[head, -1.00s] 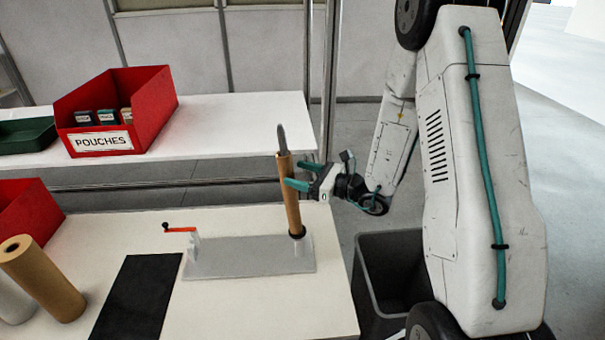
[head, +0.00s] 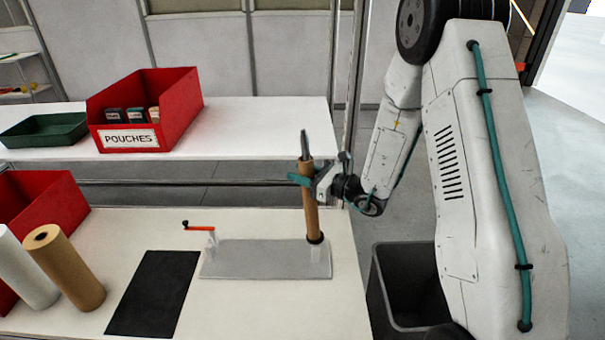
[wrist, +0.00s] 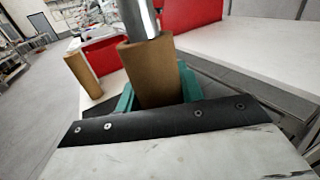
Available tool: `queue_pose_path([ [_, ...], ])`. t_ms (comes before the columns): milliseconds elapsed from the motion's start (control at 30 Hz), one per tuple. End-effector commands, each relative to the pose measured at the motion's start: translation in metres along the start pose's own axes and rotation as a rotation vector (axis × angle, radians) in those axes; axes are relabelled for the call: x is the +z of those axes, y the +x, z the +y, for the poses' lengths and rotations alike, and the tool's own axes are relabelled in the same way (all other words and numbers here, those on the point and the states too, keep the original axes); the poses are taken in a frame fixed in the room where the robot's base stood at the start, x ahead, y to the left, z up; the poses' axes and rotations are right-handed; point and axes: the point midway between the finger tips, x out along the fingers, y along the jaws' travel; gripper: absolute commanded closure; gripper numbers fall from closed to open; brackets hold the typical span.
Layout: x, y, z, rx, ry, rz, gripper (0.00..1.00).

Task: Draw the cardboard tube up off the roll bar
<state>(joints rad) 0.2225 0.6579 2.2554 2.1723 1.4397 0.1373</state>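The brown cardboard tube (head: 312,217) stands upright on the bench, around the grey metal roll bar, whose bare tip (head: 304,146) sticks out above it. The tube's foot rests at a dark collar on the pale base plate (head: 245,262). My gripper (head: 303,178) is near the tube's upper end, with a teal finger on either side. In the wrist view the tube (wrist: 155,80) lies between the fingers (wrist: 157,92), with the shiny bar (wrist: 139,18) rising from its open top. The fingers look open around it, though very close to its sides.
A black mat (head: 153,293), a brown roll (head: 65,268) and a white roll (head: 27,270) are further left. A red POUCHES bin (head: 180,108) stands on the back shelf. A grey bin (head: 405,300) is right of the bench.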

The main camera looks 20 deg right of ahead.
Motion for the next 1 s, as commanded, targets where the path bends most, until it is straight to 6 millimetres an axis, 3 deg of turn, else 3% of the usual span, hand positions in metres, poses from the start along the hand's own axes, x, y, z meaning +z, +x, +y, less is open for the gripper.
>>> queue_pose_path([
  [33, 0.0, 0.0, 0.0, 0.0, 0.0, 0.0, 0.86],
  [67, 0.0, 0.0, 0.0, 0.0, 0.0, 0.0, 0.68],
  [133, 0.0, 0.0, 0.0, 0.0, 0.0, 0.0, 0.85],
  [333, 0.005, 0.001, 0.0, 0.001, -0.002, -0.002, 0.85],
  [1000, 0.059, 0.005, 0.001, 0.001, -0.002, -0.002, 0.85],
])
